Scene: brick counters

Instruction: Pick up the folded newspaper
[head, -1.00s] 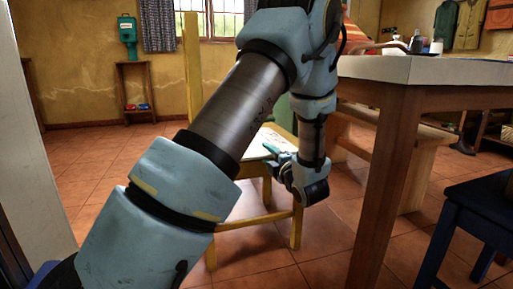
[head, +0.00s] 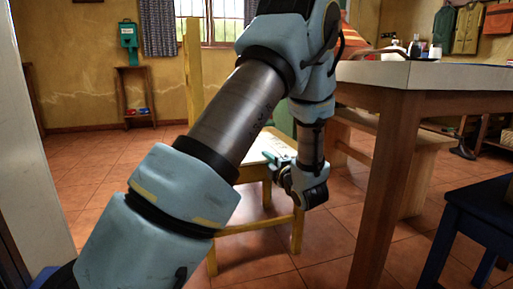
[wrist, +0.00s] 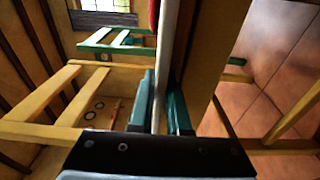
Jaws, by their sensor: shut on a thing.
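The folded newspaper (head: 262,147) shows as a pale, printed patch at the yellow wooden chair's (head: 256,222) seat, partly hidden by my arm. My gripper (head: 272,159) is at its near right side, with teal fingers that are small and partly hidden in the head view. In the wrist view, the newspaper (wrist: 163,65) appears edge-on as a thin grey-white strip. It runs between the two teal fingers of my gripper (wrist: 160,108), which are shut on it. I cannot tell whether it is clear of the seat.
A white-topped table (head: 425,74) with bottles stands close on the right, its wooden leg near my arm. A wooden bench (head: 405,150) is behind it. A dark blue stool (head: 482,210) stands front right. Tiled floor on the left is free.

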